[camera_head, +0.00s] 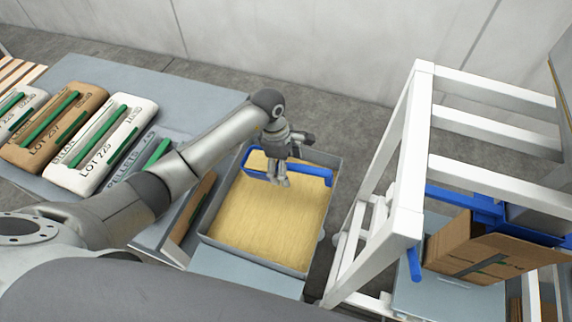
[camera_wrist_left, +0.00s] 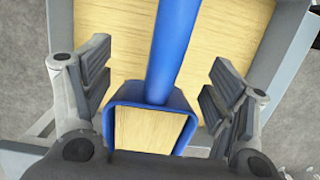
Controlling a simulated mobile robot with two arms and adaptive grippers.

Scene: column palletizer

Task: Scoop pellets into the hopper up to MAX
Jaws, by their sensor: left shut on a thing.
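A grey bin (camera_head: 252,260) holds a bed of pale yellow pellets (camera_head: 265,218). My left gripper (camera_head: 279,181) is over the far part of the bin, shut on a blue scoop (camera_head: 316,175). In the left wrist view the scoop's blue handle (camera_wrist_left: 176,45) runs between the two fingers, with the pellets behind it. A squared blue part of the scoop shows below the handle, with a yellow surface inside its outline. I cannot tell whether that is a load in the scoop or the bin's pellets. I cannot make out the hopper or a MAX mark. My right gripper is not in view.
Several labelled sacks (camera_head: 104,146) with green strips lie on a grey table (camera_head: 190,98) at left. A white frame (camera_head: 402,190) stands right of the bin, with a cardboard box (camera_head: 470,245) inside it. Grey floor is clear behind the bin.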

